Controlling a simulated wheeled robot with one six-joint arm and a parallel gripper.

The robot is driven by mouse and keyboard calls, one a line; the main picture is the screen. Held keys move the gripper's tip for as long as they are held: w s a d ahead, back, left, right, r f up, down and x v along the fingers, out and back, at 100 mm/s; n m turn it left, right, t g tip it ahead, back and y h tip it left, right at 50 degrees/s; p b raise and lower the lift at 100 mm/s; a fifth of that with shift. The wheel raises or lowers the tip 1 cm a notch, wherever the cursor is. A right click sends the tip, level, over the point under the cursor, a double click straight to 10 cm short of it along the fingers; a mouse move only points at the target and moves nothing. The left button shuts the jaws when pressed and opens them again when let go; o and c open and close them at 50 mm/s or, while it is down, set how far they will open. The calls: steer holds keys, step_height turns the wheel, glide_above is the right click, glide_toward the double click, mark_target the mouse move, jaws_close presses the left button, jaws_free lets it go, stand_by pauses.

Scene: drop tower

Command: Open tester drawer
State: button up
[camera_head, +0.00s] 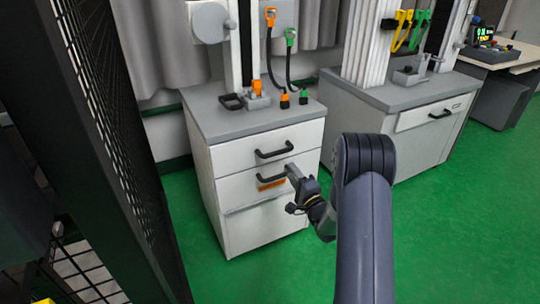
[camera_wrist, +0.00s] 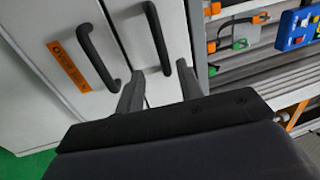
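A white cabinet with a grey top (camera_head: 203,115) stands left of centre in the head view. Its upper drawer has a black bar handle (camera_head: 274,150), also in the wrist view (camera_wrist: 156,35). The lower drawer's black handle (camera_head: 266,178) also shows in the wrist view (camera_wrist: 97,58), beside an orange label (camera_wrist: 69,66). Both drawers look shut. My gripper (camera_head: 291,170) is near the right end of the handles. In the wrist view my gripper (camera_wrist: 160,67) has its fingers apart, with one end of the upper handle between the fingertips in the picture. I cannot tell whether they touch it.
A second cabinet (camera_head: 420,141) with a drawer stands to the right, and a bench (camera_head: 509,60) is beyond it. A black mesh fence (camera_head: 118,160) stands close on the left. The cabinet top carries a column and orange and green connectors. Green floor (camera_head: 460,240) is clear at front right.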

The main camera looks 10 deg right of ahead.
mark_target(278, 151)
steer(key=b+x, duration=0.2)
steer(key=x, duration=0.8)
steer(key=shift+w+a+r, duration=0.15)
steer(key=shift+w+a, duration=0.15)
steer(key=shift+w, duration=0.05)
steer(key=shift+c, duration=0.4)
jaws_close()
